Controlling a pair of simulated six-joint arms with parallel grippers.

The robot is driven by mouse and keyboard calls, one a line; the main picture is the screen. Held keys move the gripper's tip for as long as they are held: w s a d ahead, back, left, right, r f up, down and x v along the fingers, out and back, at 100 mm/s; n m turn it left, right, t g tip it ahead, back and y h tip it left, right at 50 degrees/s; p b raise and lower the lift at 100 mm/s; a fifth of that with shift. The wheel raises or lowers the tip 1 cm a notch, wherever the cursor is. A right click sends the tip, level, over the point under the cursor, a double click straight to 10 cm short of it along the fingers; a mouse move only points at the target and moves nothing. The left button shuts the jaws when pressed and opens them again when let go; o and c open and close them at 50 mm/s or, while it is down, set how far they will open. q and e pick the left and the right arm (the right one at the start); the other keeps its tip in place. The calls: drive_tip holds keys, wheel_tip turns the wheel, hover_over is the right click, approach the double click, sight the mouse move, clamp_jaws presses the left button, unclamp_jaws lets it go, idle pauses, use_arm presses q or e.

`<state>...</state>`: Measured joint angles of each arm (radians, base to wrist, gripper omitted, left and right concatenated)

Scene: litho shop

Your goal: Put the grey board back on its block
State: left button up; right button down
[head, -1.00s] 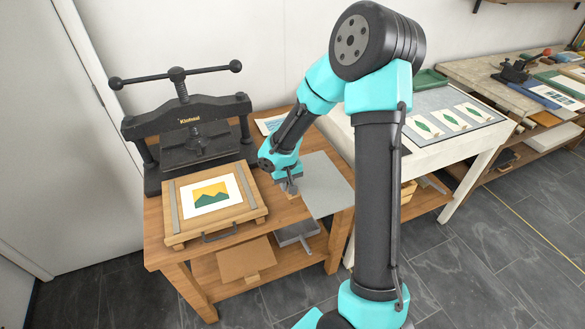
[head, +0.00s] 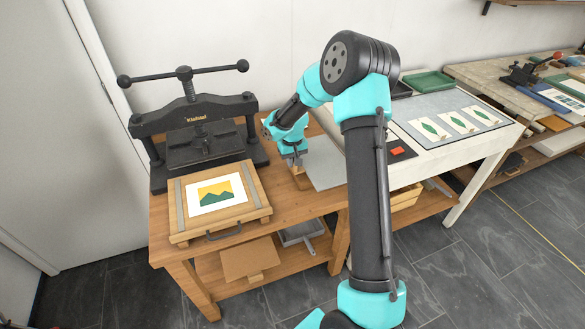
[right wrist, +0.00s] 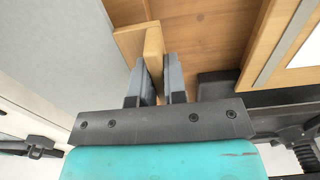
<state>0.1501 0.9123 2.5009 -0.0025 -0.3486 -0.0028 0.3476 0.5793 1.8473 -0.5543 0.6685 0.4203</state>
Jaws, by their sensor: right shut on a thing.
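The grey board (head: 324,162) is a flat, thin sheet over the right part of the wooden bench, partly hidden behind my right arm. In the right wrist view the board (right wrist: 60,60) fills the left side. My right gripper (head: 298,166) is at the board's left edge. In the right wrist view its fingers (right wrist: 157,75) are shut on an upright wooden piece (right wrist: 153,45) beside the board, which appears to be its grip. I cannot tell whether the board touches anything below. Its block is not clearly seen. My left gripper is not in view.
A black press (head: 195,130) stands at the bench's back left. A wooden frame with a landscape print (head: 215,194) lies in front of it. A white table (head: 475,145) with leaf prints stands at right. A brown panel (head: 248,258) and grey tray (head: 302,232) are on the lower shelf.

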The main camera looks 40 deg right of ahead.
drive_tip(key=shift+f, duration=1.85)
drive_tip(key=c, duration=1.2)
unclamp_jaws()
drive_tip(key=shift+o, duration=0.2)
wheel_tip(320, 180, up, 12)
drive_tip(key=shift+r, duration=0.15)
